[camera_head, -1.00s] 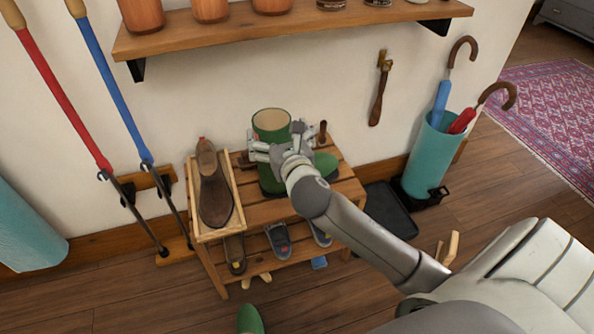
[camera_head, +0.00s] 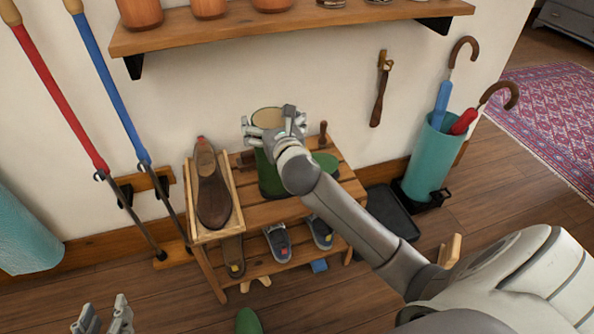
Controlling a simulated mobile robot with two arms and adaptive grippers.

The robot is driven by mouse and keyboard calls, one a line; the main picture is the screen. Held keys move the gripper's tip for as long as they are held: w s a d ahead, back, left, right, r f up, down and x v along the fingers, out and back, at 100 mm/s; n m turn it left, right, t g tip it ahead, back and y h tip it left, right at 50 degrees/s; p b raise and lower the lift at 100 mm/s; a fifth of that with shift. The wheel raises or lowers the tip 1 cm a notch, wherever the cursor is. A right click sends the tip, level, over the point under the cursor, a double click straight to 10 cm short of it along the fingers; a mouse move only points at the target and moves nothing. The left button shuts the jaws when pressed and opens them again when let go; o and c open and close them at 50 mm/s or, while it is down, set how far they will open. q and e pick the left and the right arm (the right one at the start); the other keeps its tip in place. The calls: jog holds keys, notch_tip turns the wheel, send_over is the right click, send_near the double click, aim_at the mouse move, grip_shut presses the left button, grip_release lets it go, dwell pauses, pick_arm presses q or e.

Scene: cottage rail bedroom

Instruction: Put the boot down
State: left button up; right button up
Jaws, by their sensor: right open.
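A green boot (camera_head: 269,178) stands upright on the slatted wooden bench (camera_head: 275,211). Its pale opening shows at the top, and much of its shaft is hidden behind my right gripper. My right gripper (camera_head: 272,128) is open at the boot's upper shaft, its fingers in front of and beside the rim; whether they touch it I cannot tell. A green toe-like shape (camera_head: 326,161) shows to the right on the bench. Another green boot part (camera_head: 248,321) shows on the floor at the bottom edge. My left gripper (camera_head: 104,317) is at the lower left, open and empty.
A brown shoe (camera_head: 213,195) lies in a wooden tray at the bench's left. Small shoes (camera_head: 278,243) sit on the lower shelf. A wall shelf (camera_head: 290,28) hangs above. A teal umbrella stand (camera_head: 427,165) and a dark tray (camera_head: 392,210) are to the right.

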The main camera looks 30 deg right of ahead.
jog(key=c, duration=1.6)
jog(key=shift+r, duration=0.15)
jog(key=shift+c, duration=1.4)
jog(key=shift+r, duration=0.1)
